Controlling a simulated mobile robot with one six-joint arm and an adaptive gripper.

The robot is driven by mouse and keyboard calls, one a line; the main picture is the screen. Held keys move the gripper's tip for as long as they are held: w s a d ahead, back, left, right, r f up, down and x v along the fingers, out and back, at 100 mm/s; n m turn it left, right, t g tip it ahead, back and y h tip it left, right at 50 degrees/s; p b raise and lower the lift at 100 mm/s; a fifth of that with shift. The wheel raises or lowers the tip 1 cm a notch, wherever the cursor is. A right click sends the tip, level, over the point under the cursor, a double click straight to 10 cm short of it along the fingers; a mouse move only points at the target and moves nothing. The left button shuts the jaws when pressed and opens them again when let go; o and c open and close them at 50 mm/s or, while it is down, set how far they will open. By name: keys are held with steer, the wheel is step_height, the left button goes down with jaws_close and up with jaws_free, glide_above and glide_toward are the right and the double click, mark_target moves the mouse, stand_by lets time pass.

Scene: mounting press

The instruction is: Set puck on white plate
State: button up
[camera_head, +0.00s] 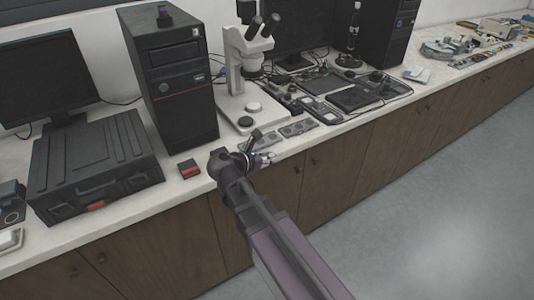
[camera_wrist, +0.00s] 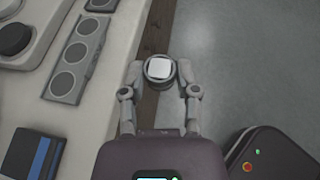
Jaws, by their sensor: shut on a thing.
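My gripper (camera_wrist: 160,75) is shut on a small round puck (camera_wrist: 159,68) with a dark rim and a pale, squarish top. In the wrist view the puck sits between the two fingertips, over the counter's front edge and the floor. In the head view my gripper (camera_head: 264,157) is at the counter's front edge, in front of the microscope; the puck is not clear there. A white round plate (camera_head: 254,107) lies on the microscope's pale base, behind a dark round disc (camera_head: 245,121). The disc also shows at the wrist view's left edge (camera_wrist: 13,38).
Grey holder strips with round spots (camera_wrist: 75,55) lie on the counter between my gripper and the microscope (camera_head: 247,50). A small red and black box (camera_head: 189,169) is to the left. A black PC tower (camera_head: 172,75) and a black case (camera_head: 95,165) stand farther left.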

mark_target(269, 157)
steer(key=shift+r, duration=0.15)
stand_by(0.5)
step_height(269, 157, up, 10)
steer(key=p, duration=1)
steer(key=shift+d, duration=0.1)
